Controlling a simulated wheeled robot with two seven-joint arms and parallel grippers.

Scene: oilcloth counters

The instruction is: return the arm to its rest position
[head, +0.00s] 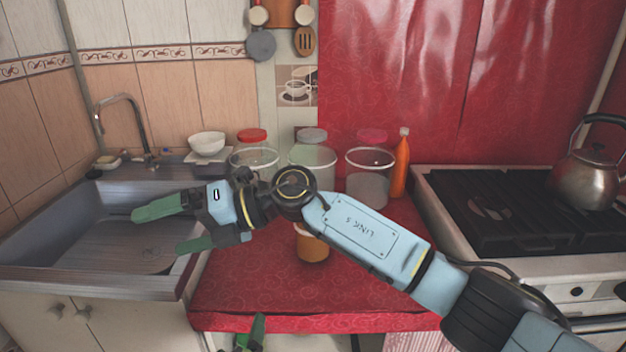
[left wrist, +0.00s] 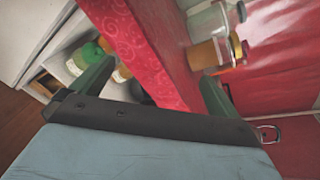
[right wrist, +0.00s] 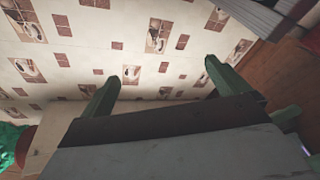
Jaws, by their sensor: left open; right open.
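My right arm reaches in from the lower right of the head view, across the red counter, with its right gripper (head: 158,231) over the sink. The fingers are spread and nothing is between them. In the right wrist view the right gripper (right wrist: 162,76) is also open and empty, facing a tiled wall. My left gripper (head: 256,332) shows only partly, at the bottom edge of the head view, by the counter's front edge. In the left wrist view the left gripper (left wrist: 155,85) is open, with the red counter edge beyond its fingers.
The counter (head: 265,285) carries a jar with orange contents (head: 312,247), partly behind my right arm, several clear jars and an orange bottle (head: 401,165). The sink (head: 60,235) is on the left. The stove (head: 520,215) with a kettle (head: 590,180) is on the right.

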